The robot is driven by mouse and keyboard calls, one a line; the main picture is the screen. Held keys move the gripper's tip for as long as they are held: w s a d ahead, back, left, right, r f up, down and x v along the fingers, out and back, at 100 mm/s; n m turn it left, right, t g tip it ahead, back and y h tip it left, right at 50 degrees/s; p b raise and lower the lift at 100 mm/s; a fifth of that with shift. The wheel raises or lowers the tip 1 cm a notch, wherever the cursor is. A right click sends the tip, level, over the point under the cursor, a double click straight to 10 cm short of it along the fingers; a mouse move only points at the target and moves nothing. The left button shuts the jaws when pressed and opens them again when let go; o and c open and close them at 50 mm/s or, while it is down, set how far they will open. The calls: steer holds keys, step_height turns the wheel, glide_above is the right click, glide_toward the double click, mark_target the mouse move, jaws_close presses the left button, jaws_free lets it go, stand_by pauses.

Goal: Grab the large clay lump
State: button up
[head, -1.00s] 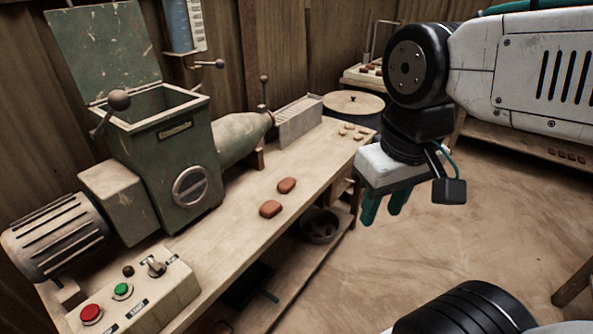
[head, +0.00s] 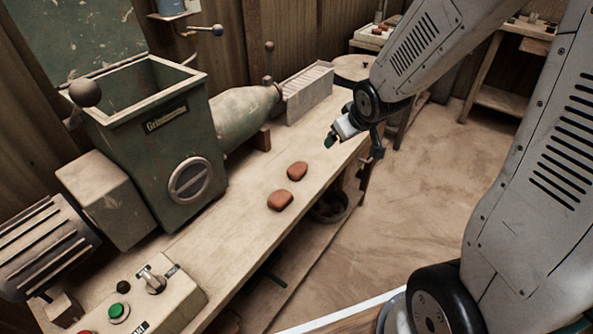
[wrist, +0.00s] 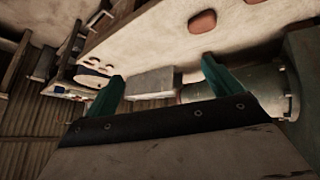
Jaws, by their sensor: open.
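Two reddish-brown clay lumps lie on the wooden bench, a nearer one (head: 280,200) and a farther one (head: 297,171). The nearer looks slightly larger, though it is also closer to the camera. My gripper (head: 330,140) is above the far part of the bench, beyond and right of both lumps, touching neither. In the wrist view its two green fingers (wrist: 162,82) are spread apart with nothing between them. One clay lump (wrist: 202,21) shows near the top of that view, beyond the right finger; I cannot tell which lump it is.
A green machine with an open hopper (head: 165,130) and a tapered barrel (head: 243,115) stands along the bench's left side. A control box (head: 150,290) with buttons sits at the near end. The bench top (head: 235,220) around the lumps is clear. A ribbed pale block (head: 305,93) stands beyond the barrel.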

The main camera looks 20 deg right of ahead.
steer(key=w+a+f+n+t+y, duration=0.25)
steer(key=w+f, duration=0.25)
steer(key=f, duration=0.5)
steer(key=t+y, duration=0.2)
steer(key=y, duration=0.1)
glide_toward(300, 169)
steer(key=shift+w+f+g, duration=0.15)
steer(key=shift+w+f, duration=0.15)
steer(key=shift+w, duration=0.25)
steer(key=shift+w+f+g, duration=0.1)
steer(key=shift+w+f, duration=0.15)
steer(key=shift+w, duration=0.35)
steer(key=shift+w+a+f+y, duration=0.15)
steer(key=shift+w+f+y, duration=0.05)
steer(key=shift+y, duration=0.05)
steer(key=x, duration=0.7)
steer(key=shift+a, duration=0.2)
steer(key=c, duration=1.2)
steer(key=shift+r, duration=0.1)
